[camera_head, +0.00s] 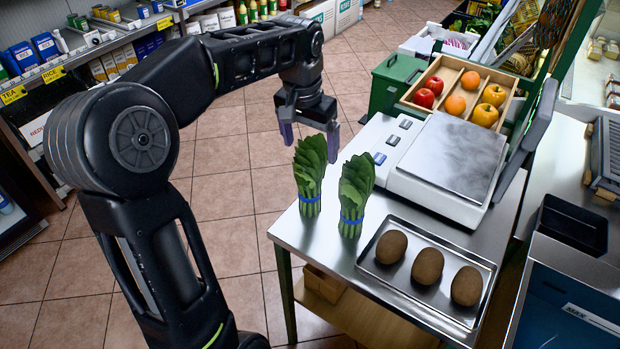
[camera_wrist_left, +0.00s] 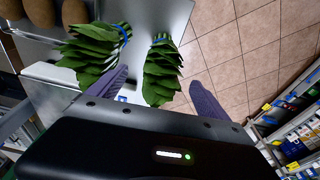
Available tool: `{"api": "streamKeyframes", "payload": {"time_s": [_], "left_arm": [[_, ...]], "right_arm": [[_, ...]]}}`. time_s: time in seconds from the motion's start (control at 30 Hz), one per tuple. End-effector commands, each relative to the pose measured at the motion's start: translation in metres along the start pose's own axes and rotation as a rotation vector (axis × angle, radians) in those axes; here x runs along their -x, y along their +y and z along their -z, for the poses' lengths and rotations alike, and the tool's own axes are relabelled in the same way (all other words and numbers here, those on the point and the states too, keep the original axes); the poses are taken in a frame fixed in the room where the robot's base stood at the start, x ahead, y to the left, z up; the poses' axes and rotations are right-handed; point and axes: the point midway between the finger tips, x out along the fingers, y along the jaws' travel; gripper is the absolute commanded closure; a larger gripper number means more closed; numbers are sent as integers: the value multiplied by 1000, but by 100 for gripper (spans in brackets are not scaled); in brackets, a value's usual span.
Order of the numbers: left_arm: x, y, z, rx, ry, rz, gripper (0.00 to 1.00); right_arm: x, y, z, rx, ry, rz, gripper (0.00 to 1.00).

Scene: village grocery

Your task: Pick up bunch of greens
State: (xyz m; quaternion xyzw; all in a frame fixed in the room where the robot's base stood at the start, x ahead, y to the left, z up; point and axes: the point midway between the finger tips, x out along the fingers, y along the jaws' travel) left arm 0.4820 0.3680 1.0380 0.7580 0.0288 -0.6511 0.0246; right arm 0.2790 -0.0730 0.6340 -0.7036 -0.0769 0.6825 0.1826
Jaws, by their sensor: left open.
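Two bunches of greens tied with blue bands stand upright on the metal table (camera_head: 335,262). The left bunch (camera_head: 309,172) is near the table's left edge, and the right bunch (camera_head: 355,192) stands close beside it. My left gripper (camera_head: 310,136) is open and empty, pointing down just above and behind the left bunch. In the left wrist view, that bunch (camera_wrist_left: 162,72) shows between my two fingers (camera_wrist_left: 160,95), and the other bunch (camera_wrist_left: 98,50) lies outside them, by the left finger. My right gripper is not in view.
A metal tray (camera_head: 432,312) with three brown oval items sits in front right. A white scale (camera_head: 405,150) stands behind the greens, with a wooden crate (camera_head: 452,66) of fruit beyond. Shelves (camera_head: 60,75) line the left; tiled floor lies between.

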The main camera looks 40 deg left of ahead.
Motion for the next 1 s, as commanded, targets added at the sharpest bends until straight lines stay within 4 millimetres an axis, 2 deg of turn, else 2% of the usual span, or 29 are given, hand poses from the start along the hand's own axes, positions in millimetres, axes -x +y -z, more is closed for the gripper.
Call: {"api": "streamKeyframes", "payload": {"time_s": [0.3,0.4,1.0], "left_arm": [[-41,-2,0,1,-5,-1,11],[-49,-2,1,1,-3,-1,11],[-50,-2,1,0,-1,0,11]], "right_arm": [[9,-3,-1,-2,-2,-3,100],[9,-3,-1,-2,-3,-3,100],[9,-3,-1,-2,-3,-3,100]]}}
